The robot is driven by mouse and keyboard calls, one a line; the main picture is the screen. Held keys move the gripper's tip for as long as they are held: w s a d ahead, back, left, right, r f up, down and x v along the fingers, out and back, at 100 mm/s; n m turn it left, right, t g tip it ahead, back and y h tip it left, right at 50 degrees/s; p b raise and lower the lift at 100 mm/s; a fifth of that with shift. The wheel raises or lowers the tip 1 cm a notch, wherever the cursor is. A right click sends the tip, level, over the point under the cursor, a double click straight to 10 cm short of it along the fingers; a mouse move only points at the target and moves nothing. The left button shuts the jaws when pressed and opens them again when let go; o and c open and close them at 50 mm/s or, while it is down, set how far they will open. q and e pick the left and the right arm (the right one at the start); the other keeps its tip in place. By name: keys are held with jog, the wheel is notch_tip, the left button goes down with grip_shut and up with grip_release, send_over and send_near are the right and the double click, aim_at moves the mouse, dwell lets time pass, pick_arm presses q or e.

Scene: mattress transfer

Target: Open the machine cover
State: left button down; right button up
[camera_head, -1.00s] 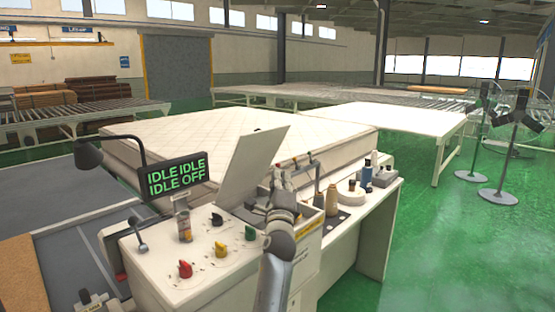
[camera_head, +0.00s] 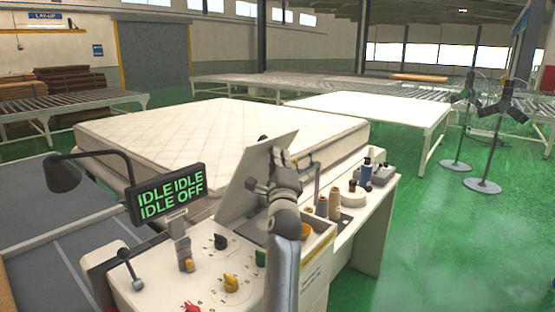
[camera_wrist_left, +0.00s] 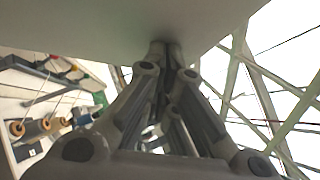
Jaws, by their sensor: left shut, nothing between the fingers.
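The machine cover (camera_head: 258,165) is a pale flat panel standing up at a tilt from the machine (camera_head: 150,290), leaning toward the right. My left gripper (camera_head: 282,158) is in front of the panel's right side, with its arm coming up from the bottom. In the left wrist view the gripper's fingers (camera_wrist_left: 166,50) are together and empty, right by a broad pale surface (camera_wrist_left: 130,15), which looks like the cover; I cannot tell whether they touch. My right gripper is not in view.
A display (camera_head: 168,193) reads IDLE and OFF beside a dark lamp (camera_head: 62,175). Knobs (camera_head: 231,284) sit on the panel top. Thread spools (camera_head: 334,203) and bottles stand right of the cover. A mattress (camera_head: 210,135) lies behind.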

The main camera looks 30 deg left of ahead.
aim_at(263, 136)
pick_arm(q)
jog(key=shift+w, duration=0.1)
jog(key=shift+w+d, duration=0.1)
jog(key=shift+d, duration=0.05)
jog(key=shift+w+d, duration=0.1)
jog(key=shift+d, duration=0.05)
jog(key=shift+r, duration=0.1)
jog(key=shift+a+r+p, duration=0.6)
jog(key=shift+a+p, duration=0.05)
jog(key=a+r+p, duration=0.1)
jog(key=a, duration=0.1)
jog(key=a+r+p, duration=0.1)
jog(key=a, duration=0.1)
jog(key=a+r+p, duration=0.1)
jog(key=shift+w+a, duration=0.2)
jog(key=shift+a, duration=0.5)
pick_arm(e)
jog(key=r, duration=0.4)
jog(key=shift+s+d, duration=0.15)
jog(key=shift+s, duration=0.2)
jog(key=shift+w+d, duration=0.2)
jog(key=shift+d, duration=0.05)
